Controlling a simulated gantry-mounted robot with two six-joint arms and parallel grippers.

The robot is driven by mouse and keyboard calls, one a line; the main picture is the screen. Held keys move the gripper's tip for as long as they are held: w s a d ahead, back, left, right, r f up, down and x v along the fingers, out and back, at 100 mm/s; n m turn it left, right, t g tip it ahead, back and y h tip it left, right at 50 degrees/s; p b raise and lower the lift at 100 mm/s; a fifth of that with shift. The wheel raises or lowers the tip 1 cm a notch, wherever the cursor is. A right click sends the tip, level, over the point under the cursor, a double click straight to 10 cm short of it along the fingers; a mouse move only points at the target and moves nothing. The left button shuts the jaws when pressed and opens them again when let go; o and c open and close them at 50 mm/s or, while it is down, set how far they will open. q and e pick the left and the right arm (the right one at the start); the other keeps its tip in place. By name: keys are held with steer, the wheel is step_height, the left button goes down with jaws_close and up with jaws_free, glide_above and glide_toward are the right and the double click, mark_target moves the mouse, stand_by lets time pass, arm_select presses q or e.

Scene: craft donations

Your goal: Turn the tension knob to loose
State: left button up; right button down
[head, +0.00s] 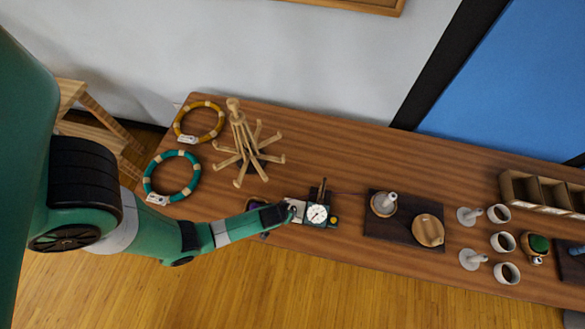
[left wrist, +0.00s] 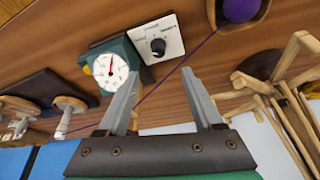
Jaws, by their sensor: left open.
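The tension knob (left wrist: 158,46) is a small black round knob on a white square panel (left wrist: 170,30) with print too small to read. Where it points I cannot tell. In the head view the panel (head: 298,205) is partly hidden behind my gripper. Beside it stands a dark green box with a white dial (left wrist: 110,71), whose needle is red; the dial also shows in the head view (head: 318,214). My left gripper (left wrist: 161,74) is open and empty. Its fingertips point toward the panel, apart from the knob. My right gripper is not in view.
A purple yarn ball (left wrist: 240,8) sits in a wooden bowl; its strand runs past my left fingers. A wooden peg swift (head: 240,145) and two ring hoops (head: 172,176) stand left. A dark board (head: 378,222) with wooden pieces and several white cups (head: 503,242) are right.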

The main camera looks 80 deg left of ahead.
mark_target(293, 208)
arm_select(q)
steer(key=b+x, duration=0.6)
steer(key=x, duration=0.5)
steer(key=shift+w+a+f, duration=0.15)
steer(key=shift+w+f, duration=0.05)
steer(key=shift+w, duration=0.05)
jaws_close()
